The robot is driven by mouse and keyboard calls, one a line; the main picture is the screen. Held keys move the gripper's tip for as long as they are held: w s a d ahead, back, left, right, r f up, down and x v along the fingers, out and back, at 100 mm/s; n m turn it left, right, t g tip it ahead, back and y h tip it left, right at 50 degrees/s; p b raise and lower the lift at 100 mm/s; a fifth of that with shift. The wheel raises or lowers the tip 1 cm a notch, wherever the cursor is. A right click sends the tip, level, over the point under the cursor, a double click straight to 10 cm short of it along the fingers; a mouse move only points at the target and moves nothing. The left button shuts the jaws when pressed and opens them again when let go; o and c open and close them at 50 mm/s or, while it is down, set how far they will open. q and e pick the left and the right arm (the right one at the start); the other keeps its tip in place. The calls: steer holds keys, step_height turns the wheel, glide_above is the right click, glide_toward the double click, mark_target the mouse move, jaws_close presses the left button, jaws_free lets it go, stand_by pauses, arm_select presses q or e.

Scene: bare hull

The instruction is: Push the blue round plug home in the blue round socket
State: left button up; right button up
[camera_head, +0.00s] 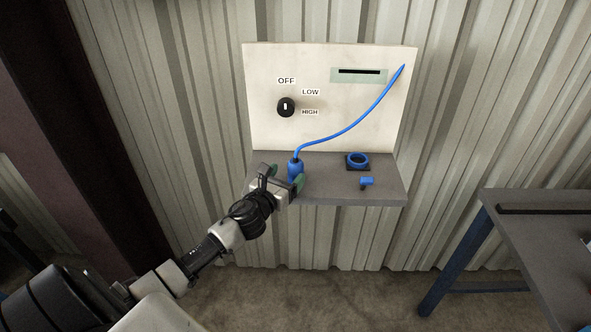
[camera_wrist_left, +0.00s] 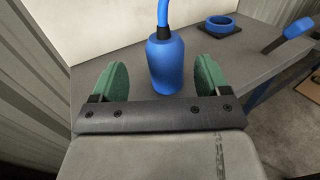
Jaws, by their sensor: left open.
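The blue round plug (camera_head: 295,170) stands upright on the grey shelf, with a blue cable rising from its top. It also shows in the left wrist view (camera_wrist_left: 165,66). My left gripper (camera_head: 283,178) is open, with its green finger pads on either side of the plug and gaps visible between pads and plug in the wrist view (camera_wrist_left: 160,85). The blue round socket (camera_head: 357,160) is a blue ring on a dark square base, on the shelf to the right of the plug; it also shows in the left wrist view (camera_wrist_left: 221,24). My right gripper is not in view.
A small blue lever-like piece (camera_head: 366,182) is in front of the socket on the shelf (camera_head: 330,188). A pale panel (camera_head: 330,125) with a black knob (camera_head: 285,107) and a slot (camera_head: 359,72) stands behind. The cable (camera_head: 350,127) runs to its upper right. A table (camera_head: 560,235) stands right.

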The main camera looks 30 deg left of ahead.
mark_target(291, 171)
arm_select(q)
steer(key=w, duration=0.2)
steer(key=w+p, duration=0.1)
steer(key=shift+w+d+r, duration=0.2)
steer(key=shift+w+r, duration=0.15)
steer(key=shift+w, duration=0.05)
steer(key=shift+w+f, duration=0.15)
steer(key=shift+w, duration=0.2)
steer(key=shift+s, duration=0.1)
steer(key=shift+c, duration=1.3)
steer(key=c, duration=0.8)
steer(key=shift+o, duration=0.2)
